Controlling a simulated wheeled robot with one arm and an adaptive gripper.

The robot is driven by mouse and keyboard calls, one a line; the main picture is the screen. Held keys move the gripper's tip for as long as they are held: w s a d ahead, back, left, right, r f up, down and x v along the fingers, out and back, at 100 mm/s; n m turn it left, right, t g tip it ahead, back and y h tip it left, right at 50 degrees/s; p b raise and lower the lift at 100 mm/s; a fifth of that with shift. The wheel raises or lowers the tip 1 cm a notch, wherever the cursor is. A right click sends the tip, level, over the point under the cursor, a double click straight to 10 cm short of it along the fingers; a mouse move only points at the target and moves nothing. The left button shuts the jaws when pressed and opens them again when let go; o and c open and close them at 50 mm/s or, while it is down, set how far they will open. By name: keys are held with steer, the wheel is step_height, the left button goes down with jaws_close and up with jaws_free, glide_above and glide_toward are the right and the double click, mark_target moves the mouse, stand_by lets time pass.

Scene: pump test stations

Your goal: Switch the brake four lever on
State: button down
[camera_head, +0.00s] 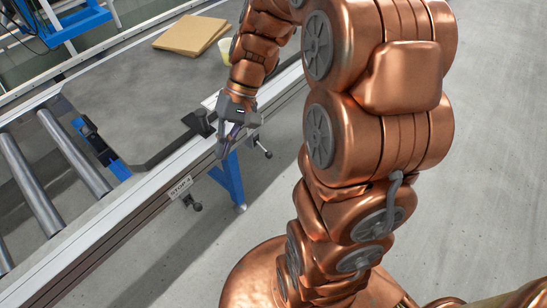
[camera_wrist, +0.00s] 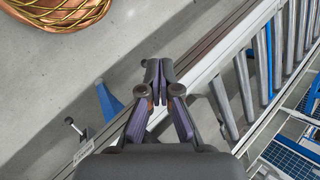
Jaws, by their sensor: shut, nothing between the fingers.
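My gripper (camera_head: 222,152) is shut and empty above the side rail of the conveyor in the head view. Its fingertips are together in the wrist view (camera_wrist: 158,72). A small lever (camera_head: 264,150) with a dark knob sticks out from the rail right of my gripper. It also shows at lower left in the wrist view (camera_wrist: 76,128), apart from the fingers, beside a plate (camera_wrist: 83,151) too small to read. A second lever (camera_head: 193,203) sits below my gripper, beside a plate reading STOP 4 (camera_head: 180,187). No plate naming brake four is legible.
The conveyor rail (camera_head: 120,225) runs diagonally, with metal rollers (camera_head: 30,185) on the left. A blue leg (camera_head: 233,180) stands between the two levers. A dark stop arm (camera_head: 178,148) crosses the belt. Cardboard (camera_head: 190,35) and a pale cup (camera_head: 225,49) lie farther back. Floor is clear at right.

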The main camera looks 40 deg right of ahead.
steer(key=w+d+f+m+t+y+b, duration=0.25)
steer(key=w+d+f+b, duration=0.3)
steer(key=w+f, duration=0.35)
steer(key=m+t+y+b, duration=0.2)
steer(key=m+t+b, duration=0.3)
steer(key=b, duration=0.6)
glide_above(265, 150)
steer(key=s, duration=0.4)
step_height(265, 150, down, 21)
steer(key=n+t, duration=0.1)
steer(key=s+d+f+m+t+h+b, duration=0.1)
steer(key=d+f+t+b, duration=0.3)
steer(key=d+f, duration=0.7)
steer(key=shift+d+m+h, duration=0.35)
steer(key=shift+d+m, duration=0.2)
steer(key=shift+m, duration=0.2)
steer(key=w+a+f+b, duration=0.2)
steer(key=w+a+b, duration=0.1)
steer(key=a, duration=0.5)
steer(key=shift+w+a+b, duration=0.2)
steer(key=shift+w+b, duration=0.2)
steer(key=shift+b, duration=0.5)
